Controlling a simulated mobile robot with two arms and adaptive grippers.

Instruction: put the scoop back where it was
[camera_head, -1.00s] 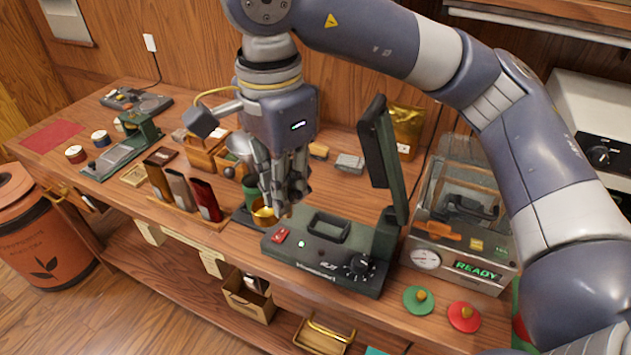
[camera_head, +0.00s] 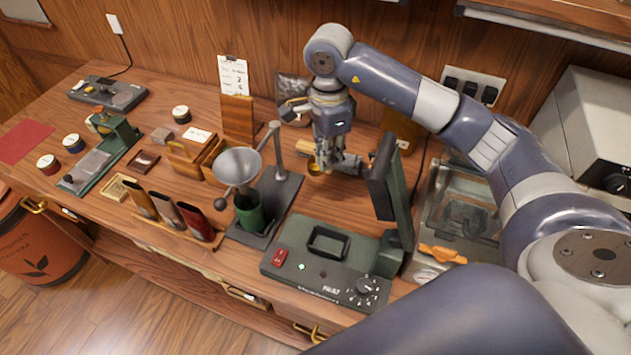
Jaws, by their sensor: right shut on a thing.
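My right gripper (camera_head: 336,166) is shut on the scoop and holds it low over the back middle of the counter. The scoop's small brass bowl (camera_head: 315,169) shows at the left of the fingers; its handle is mostly hidden by them. I cannot tell whether the bowl touches the counter. A light wooden piece (camera_head: 306,147) lies just behind and left of the fingers. My left gripper is not in view.
A funnel (camera_head: 238,166) on a stand, over a green cup (camera_head: 249,212), stands to the left front. The press machine (camera_head: 325,255) with its raised lid (camera_head: 391,190) is in front and right. Wooden boxes (camera_head: 188,165) stand further left.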

